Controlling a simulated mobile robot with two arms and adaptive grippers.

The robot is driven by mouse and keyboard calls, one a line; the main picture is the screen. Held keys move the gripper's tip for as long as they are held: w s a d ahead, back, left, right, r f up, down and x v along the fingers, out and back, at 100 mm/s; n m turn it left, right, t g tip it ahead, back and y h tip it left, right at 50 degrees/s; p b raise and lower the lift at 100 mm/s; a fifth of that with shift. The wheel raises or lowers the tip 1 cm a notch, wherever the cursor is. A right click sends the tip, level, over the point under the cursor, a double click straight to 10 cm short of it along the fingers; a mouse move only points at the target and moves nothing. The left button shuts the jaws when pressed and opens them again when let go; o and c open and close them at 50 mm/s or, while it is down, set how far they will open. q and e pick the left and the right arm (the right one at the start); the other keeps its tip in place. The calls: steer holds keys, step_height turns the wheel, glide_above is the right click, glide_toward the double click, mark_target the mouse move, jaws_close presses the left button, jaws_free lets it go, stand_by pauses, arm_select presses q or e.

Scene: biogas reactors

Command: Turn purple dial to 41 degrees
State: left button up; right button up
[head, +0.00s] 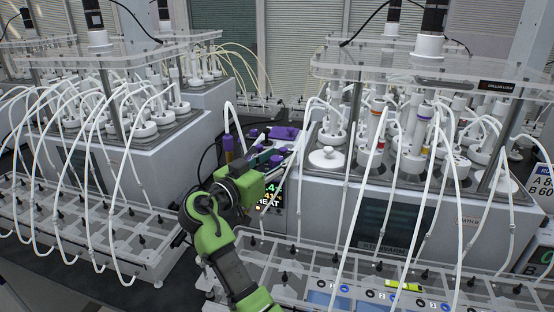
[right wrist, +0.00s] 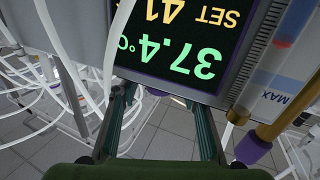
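The heater display (head: 268,196) stands between the reactors, partly covered by my right arm. In the right wrist view the display (right wrist: 170,45) appears upside down and reads 37.4°C and SET 41. A purple knob-like part (head: 277,160), perhaps the dial, shows above the display by my right gripper (head: 270,156). In the right wrist view no dial shows. There my right gripper (right wrist: 158,95) has its two teal fingers well apart, with floor between them. Their tips meet the display's edge and are partly hidden. I cannot tell whether they touch the dial. My left gripper is not in view.
A purple-capped tube (head: 228,143) stands just left of my right gripper, and a purple cap (right wrist: 252,150) shows close to the right finger in the wrist view. Reactor blocks (head: 385,205) and looping white hoses (head: 110,120) crowd both sides. Clear trays line the front.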

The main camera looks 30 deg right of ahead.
mark_target(277, 157)
step_height(277, 157, up, 10)
stand_by(0.6)
steer(key=shift+f, duration=0.1)
stand_by(0.3)
